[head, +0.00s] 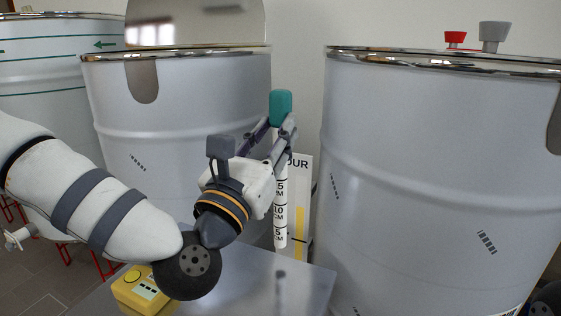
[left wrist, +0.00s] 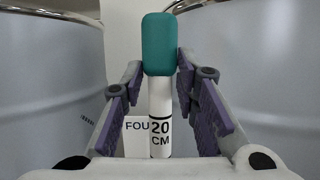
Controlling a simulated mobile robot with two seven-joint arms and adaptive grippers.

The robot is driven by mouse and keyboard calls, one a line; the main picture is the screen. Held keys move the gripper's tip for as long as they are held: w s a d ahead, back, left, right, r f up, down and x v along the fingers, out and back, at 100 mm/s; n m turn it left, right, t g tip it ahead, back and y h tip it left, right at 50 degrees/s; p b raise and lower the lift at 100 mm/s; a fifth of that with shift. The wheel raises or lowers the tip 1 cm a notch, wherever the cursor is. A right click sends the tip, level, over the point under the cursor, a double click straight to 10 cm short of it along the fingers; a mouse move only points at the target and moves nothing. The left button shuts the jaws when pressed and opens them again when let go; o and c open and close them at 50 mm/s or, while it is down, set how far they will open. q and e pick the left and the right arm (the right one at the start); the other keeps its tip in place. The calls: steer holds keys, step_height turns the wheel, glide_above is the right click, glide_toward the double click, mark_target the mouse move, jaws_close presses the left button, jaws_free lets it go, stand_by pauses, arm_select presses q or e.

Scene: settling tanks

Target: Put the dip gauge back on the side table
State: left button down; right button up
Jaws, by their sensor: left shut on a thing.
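The dip gauge is a white stick with black centimetre marks (head: 281,210) and a teal handle (head: 281,107). My left gripper (head: 277,130) is shut on it just below the handle and holds it upright. In the left wrist view the teal handle (left wrist: 159,44) stands above the purple-padded fingers (left wrist: 160,95), with the "20 CM" mark below. The side table (head: 250,292) is a grey metal top at the bottom of the head view. The gauge's lower end hangs above it, with a dark reflection below. My right gripper is not clearly seen.
A yellow box with a round button (head: 135,291) sits on the table's left, partly behind my arm. A white sign (head: 303,185) stands behind the gauge, its text partly hidden. Large grey tanks stand left (head: 110,130) and right (head: 430,170), close beside the gauge.

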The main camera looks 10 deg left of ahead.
mark_target(280, 177)
arm_select(q)
steer(key=f, duration=0.4)
steer(key=shift+w+d, duration=0.25)
steer(key=shift+d, duration=0.15)
arm_select(e)
steer(key=shift+s+f, duration=0.3)
steer(key=shift+f, duration=0.05)
arm_select(q)
steer(key=shift+f, duration=0.1)
steer(key=shift+f+b, duration=0.15)
steer(key=shift+b, duration=0.2)
steer(key=c, duration=1.2)
jaws_free()
steer(key=shift+c, duration=0.2)
arm_select(e)
steer(key=shift+s, duration=0.1)
